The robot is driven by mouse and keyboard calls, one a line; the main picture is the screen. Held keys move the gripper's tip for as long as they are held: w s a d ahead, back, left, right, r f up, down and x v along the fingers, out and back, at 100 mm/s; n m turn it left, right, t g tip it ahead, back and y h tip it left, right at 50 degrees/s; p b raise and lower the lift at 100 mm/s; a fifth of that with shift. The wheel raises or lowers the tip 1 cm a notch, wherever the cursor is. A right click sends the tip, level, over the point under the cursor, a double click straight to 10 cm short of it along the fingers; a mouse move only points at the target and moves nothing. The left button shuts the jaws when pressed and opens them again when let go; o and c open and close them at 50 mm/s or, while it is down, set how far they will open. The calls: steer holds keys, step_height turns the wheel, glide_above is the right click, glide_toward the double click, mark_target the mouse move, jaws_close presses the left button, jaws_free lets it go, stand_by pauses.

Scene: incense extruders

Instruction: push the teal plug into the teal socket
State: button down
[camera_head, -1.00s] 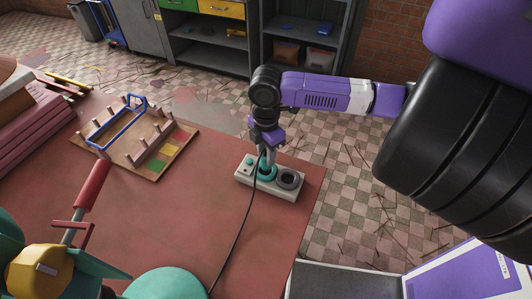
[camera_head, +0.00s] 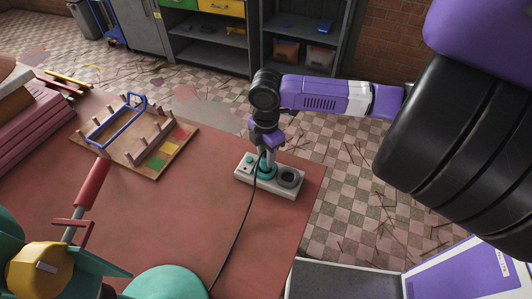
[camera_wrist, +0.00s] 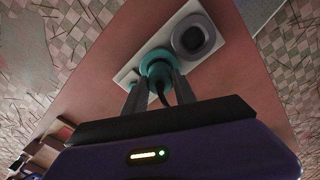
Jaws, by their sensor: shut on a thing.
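The pale socket block (camera_head: 243,177) lies near the table's right edge. The teal socket (camera_head: 266,174) is in its middle, and it also shows in the wrist view (camera_wrist: 152,56). My gripper (camera_head: 265,160) points down over it. In the wrist view my gripper (camera_wrist: 158,92) has its fingers on either side of the teal plug (camera_wrist: 158,74), shut on it. The plug is at the teal socket, lined up closely with it. How deep it sits is hidden by the fingers and the cable. A black cable (camera_head: 246,218) runs from the plug towards the table's front.
A dark grey ring socket (camera_head: 289,177) is beside the teal one on the block. A wooden pegged rack (camera_head: 130,150) with a blue frame stands to the left. A red-handled machine (camera_head: 92,184) is at front left. The middle of the red table (camera_head: 185,215) is mostly clear.

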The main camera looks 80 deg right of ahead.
steer(key=shift+f, duration=0.75)
steer(key=c, duration=0.9)
jaws_free()
steer(key=shift+r, duration=0.1)
